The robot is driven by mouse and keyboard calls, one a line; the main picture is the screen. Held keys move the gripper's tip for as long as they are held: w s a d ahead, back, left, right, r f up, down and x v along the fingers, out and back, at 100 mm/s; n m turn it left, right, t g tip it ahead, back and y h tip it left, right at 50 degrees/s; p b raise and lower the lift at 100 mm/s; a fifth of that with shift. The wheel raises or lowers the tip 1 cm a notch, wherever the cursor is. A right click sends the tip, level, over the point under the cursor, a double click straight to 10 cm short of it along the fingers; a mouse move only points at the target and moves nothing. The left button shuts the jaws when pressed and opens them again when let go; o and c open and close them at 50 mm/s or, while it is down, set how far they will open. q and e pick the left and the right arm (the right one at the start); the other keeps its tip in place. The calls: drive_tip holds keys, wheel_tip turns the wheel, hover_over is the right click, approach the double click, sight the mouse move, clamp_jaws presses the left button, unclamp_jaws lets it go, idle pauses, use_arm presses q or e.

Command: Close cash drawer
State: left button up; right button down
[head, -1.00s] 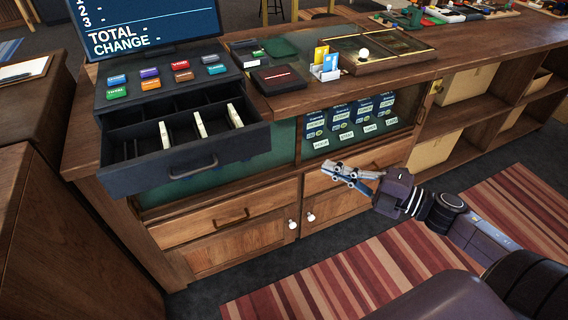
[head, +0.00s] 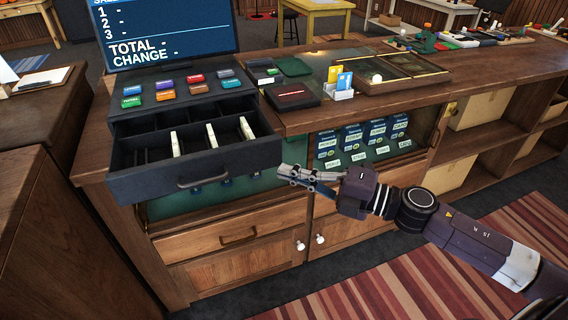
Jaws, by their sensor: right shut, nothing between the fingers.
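The black cash drawer (head: 197,160) is pulled well out of the cash register, below its coloured keys. Its front panel has a grey handle (head: 203,176), and light-coloured strips stand in its compartments. The register's screen (head: 165,32) stands above, showing TOTAL and CHANGE. My right gripper (head: 284,173) comes in from the right, shut and empty. In the picture its fingertips point left, close to the right end of the drawer front. I cannot tell for sure whether they touch it. My left gripper does not show.
The wooden counter (head: 423,94) carries a dark box (head: 292,95), a card holder (head: 342,92) and a framed tray. Wooden drawers and cupboard doors with white knobs (head: 320,239) lie below. A striped rug (head: 400,285) covers the floor in front.

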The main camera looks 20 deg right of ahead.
sight(268, 156)
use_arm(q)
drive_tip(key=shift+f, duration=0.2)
use_arm(e)
drive_tip(key=shift+w, duration=1.95)
drive_tip(key=shift+w, duration=0.15)
